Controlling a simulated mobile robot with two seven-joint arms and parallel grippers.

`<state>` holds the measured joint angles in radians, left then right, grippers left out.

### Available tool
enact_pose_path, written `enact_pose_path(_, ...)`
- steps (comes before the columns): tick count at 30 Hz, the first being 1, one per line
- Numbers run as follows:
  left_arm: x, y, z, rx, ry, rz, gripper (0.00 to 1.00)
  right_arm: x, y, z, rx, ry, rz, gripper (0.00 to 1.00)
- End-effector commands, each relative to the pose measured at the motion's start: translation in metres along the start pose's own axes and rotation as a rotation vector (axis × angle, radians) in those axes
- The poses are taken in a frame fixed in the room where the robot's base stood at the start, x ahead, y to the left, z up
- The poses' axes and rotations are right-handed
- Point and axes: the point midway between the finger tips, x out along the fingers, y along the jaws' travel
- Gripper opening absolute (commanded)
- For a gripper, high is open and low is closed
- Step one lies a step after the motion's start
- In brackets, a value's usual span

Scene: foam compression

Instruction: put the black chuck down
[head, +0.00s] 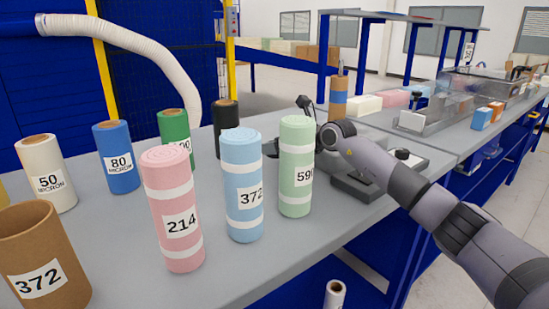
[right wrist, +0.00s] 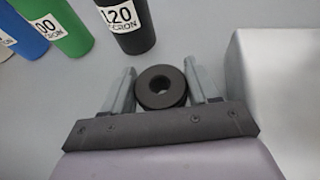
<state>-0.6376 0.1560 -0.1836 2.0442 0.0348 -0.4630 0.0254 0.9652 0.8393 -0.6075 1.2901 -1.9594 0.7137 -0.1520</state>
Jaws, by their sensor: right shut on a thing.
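The black chuck (right wrist: 148,97), a short dark ring with a round hole, shows in the right wrist view. It sits between the two grey fingers of my right gripper (right wrist: 160,70), which is shut on it. The grey table (right wrist: 65,85) shows beneath; I cannot tell whether the chuck touches it. In the head view my right arm reaches in from the right, and the gripper and chuck are mostly hidden behind the green foam roll (head: 296,180). My left gripper is not in view.
A black film roll (right wrist: 128,25) stands just beyond the chuck, with green (right wrist: 60,25) and blue rolls farther left. A pale block (right wrist: 280,90) is close on the right. Blue (head: 242,175) and pink (head: 170,190) foam rolls stand nearer in the head view.

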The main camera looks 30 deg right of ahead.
Motion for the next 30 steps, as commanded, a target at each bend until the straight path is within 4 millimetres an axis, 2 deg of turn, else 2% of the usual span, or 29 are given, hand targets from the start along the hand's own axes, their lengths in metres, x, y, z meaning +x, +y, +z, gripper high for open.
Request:
enact_pose_path(3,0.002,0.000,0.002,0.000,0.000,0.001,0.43,0.009,0.001,-0.021,0.001,0.004,0.001,0.27)
enact_pose_path(6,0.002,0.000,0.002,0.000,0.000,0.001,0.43,0.012,0.001,-0.030,0.001,0.002,0.001,0.27)
enact_pose_path(17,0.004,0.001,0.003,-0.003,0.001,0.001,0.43,0.014,0.000,-0.034,0.000,0.002,0.001,0.27)
enact_pose_path(18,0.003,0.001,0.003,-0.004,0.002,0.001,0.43,0.014,0.000,-0.034,0.000,0.002,0.001,0.66)
enact_pose_path(20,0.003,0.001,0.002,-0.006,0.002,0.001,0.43,0.014,0.000,-0.033,0.000,0.003,0.001,0.85)
enact_pose_path(30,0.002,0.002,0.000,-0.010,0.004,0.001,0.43,0.012,0.000,-0.030,0.000,0.002,0.001,0.85)
